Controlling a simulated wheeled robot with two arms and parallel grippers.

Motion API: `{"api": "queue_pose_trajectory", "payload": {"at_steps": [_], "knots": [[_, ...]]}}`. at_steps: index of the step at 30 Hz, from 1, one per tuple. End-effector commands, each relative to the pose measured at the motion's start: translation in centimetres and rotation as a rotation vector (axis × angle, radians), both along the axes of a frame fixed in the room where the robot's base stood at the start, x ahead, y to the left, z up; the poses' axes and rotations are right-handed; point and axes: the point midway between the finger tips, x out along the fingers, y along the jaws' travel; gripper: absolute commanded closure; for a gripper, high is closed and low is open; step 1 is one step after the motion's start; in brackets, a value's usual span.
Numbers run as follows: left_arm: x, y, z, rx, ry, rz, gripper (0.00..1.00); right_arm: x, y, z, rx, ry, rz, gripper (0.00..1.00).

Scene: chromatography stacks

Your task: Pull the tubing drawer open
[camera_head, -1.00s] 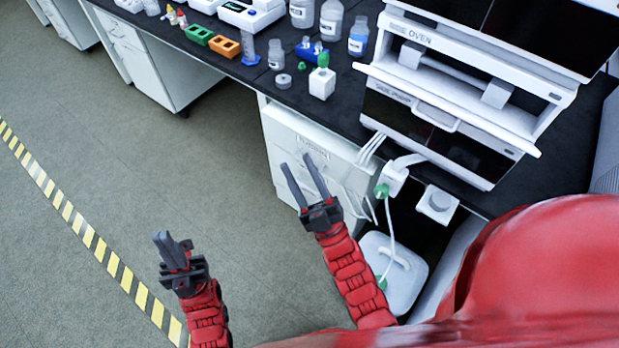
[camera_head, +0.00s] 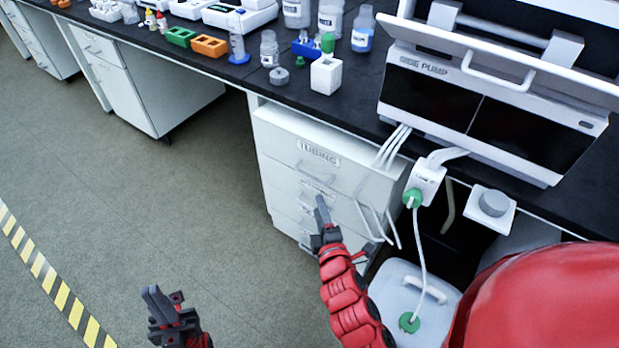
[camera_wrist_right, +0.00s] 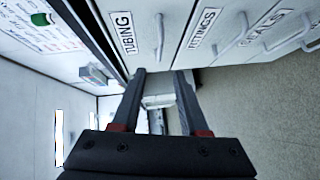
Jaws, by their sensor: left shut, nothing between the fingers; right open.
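The tubing drawer (camera_head: 283,137) is the top drawer of a white cabinet under the bench, and its front looks flush with those below. Its TUBING label (camera_wrist_right: 123,32) and bar handle (camera_wrist_right: 159,38) show in the right wrist view. My right gripper (camera_head: 321,202) is in front of the cabinet, pointing at it. In the right wrist view its fingers (camera_wrist_right: 160,72) are open and empty, with the handle ahead, lined up between the tips; I cannot tell whether they touch. My left gripper (camera_head: 158,296) is shut and empty over the floor at lower left.
White tubes (camera_head: 392,150) hang over the bench edge beside the drawer's right side. A lidded white container (camera_head: 400,282) stands below the bench with a tube running into it. Labelled lower drawers (camera_wrist_right: 205,27) have similar handles. The floor left of the cabinet is clear.

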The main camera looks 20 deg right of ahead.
Motion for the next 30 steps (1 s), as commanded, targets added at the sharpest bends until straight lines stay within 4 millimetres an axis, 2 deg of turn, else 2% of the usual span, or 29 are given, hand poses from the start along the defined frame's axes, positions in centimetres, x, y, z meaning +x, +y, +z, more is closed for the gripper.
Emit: {"api": "queue_pose_trajectory", "payload": {"at_steps": [6,15,21,30], "knots": [[0.0,0.0,-0.3,0.000,0.000,0.000,1.00,4.7,-0.6,-0.4,0.002,-0.006,-0.001,0.56],[0.0,0.0,-0.9,0.000,0.000,0.000,1.00,10.4,-1.2,-1.4,0.004,-0.002,-0.001,0.56],[0.0,0.0,-1.1,0.000,0.001,0.000,1.00,12.5,-1.4,-1.7,0.003,-0.003,0.001,0.56],[0.0,0.0,-1.1,0.000,0.000,0.000,1.00,12.9,-1.4,-1.7,0.003,-0.003,0.002,0.56]]}}
